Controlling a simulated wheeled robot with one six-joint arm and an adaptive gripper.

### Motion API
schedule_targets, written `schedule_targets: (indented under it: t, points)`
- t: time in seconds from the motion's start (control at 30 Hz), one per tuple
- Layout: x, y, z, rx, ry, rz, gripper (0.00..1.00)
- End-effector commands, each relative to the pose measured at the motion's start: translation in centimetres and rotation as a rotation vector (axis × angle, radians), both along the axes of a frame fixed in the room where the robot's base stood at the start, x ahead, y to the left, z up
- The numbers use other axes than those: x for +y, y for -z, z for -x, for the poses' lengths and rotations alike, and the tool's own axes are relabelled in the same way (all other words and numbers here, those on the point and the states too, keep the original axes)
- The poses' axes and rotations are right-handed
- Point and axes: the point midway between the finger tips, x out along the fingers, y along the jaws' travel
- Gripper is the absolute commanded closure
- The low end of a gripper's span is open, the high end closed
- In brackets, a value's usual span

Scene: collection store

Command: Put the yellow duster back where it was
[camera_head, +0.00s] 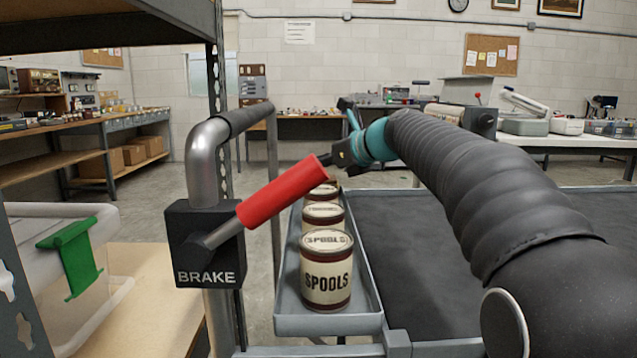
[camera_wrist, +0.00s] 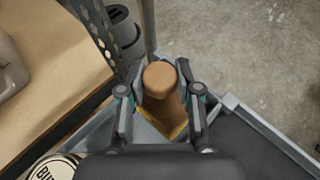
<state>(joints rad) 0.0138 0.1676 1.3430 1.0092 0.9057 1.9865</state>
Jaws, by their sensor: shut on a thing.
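In the wrist view my gripper (camera_wrist: 161,92) has its two fingers on either side of a round brown knob (camera_wrist: 160,78), which looks like a wooden handle top. Below the knob a brownish body with yellow edges (camera_wrist: 179,131) shows, probably the yellow duster, largely hidden by the knob and fingers. It is over or in the far end of a narrow grey side tray (camera_wrist: 97,131); I cannot tell if it touches the tray. In the head view my gripper (camera_head: 347,153) is beyond the red lever, and the duster is hidden there.
Several tins marked SPOOLS (camera_head: 327,270) stand in a row in the side tray (camera_head: 300,325). A red lever (camera_head: 283,193) on a BRAKE box (camera_head: 205,243) rises close to my gripper. A shelf upright (camera_head: 218,90) stands left. The dark cart top (camera_head: 420,265) is clear.

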Motion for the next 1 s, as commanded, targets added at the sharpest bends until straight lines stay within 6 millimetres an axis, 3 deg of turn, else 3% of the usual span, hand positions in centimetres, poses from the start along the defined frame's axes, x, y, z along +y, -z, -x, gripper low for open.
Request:
schedule_targets:
  t: [0.27,0.67,0.7,0.77,1.0]
  points:
    - [0.0,3.7,0.1,0.003,0.001,0.000,1.00]
    - [0.0,4.1,0.1,0.001,0.000,0.000,1.00]
    - [0.0,4.0,0.1,0.001,0.000,0.001,0.57]
    - [0.0,4.0,0.1,0.001,0.000,0.001,0.42]
    - [0.0,4.0,0.1,0.001,0.000,0.000,0.42]
